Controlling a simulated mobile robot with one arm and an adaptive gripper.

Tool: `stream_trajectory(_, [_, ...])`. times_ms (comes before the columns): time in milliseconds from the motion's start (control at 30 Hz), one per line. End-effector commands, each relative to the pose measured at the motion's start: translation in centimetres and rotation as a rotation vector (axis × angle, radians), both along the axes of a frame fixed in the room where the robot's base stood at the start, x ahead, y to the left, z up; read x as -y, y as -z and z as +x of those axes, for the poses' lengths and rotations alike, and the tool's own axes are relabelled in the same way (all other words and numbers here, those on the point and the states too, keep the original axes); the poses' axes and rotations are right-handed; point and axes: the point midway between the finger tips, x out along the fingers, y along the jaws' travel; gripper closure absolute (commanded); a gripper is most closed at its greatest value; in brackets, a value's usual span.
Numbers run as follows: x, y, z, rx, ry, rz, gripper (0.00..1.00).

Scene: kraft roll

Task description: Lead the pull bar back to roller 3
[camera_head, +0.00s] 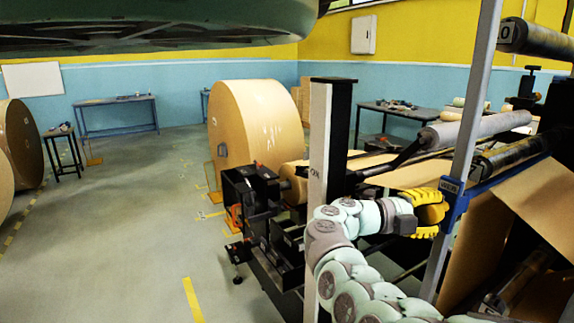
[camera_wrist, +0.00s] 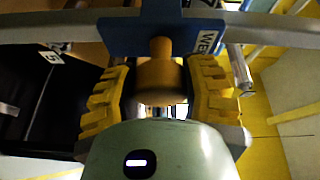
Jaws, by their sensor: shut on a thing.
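What looks like the pull bar is a blue piece (camera_head: 457,197) with a label starting "WE", set at a long grey bar (camera_head: 466,130); a blue strip runs from it to the right. In the wrist view the blue piece (camera_wrist: 160,37) has an orange grip (camera_wrist: 160,72) facing me. My gripper (camera_head: 438,213) has yellow fingers, which close around that grip on both sides; it also shows in the wrist view (camera_wrist: 160,88). Several rollers are at the right, among them a dark roller (camera_head: 510,153) and a grey one (camera_head: 480,129). I cannot make out which is roller 3.
A pale upright post (camera_head: 320,180) stands left of my arm. A big kraft roll (camera_head: 258,130) stands behind the black unwinding stand (camera_head: 265,225). Brown paper (camera_head: 540,200) hangs at the right. A dark roller (camera_head: 540,40) is at upper right. The floor at left is open.

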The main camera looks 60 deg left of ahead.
Motion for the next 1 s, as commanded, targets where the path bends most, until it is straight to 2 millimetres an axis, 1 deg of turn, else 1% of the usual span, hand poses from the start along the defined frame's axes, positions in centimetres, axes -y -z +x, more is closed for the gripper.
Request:
stream_trajectory(367, [0.1,0.1,0.0,-0.002,0.002,0.0,0.97])
stream_trajectory(467, [0.6,0.3,-0.1,-0.007,0.002,-0.001,0.97])
stream_trajectory(667, [3.1,1.0,-0.3,-0.008,0.007,-0.004,0.97])
stream_trajectory(1000, [8.0,3.0,-0.7,-0.008,0.008,-0.003,0.97])
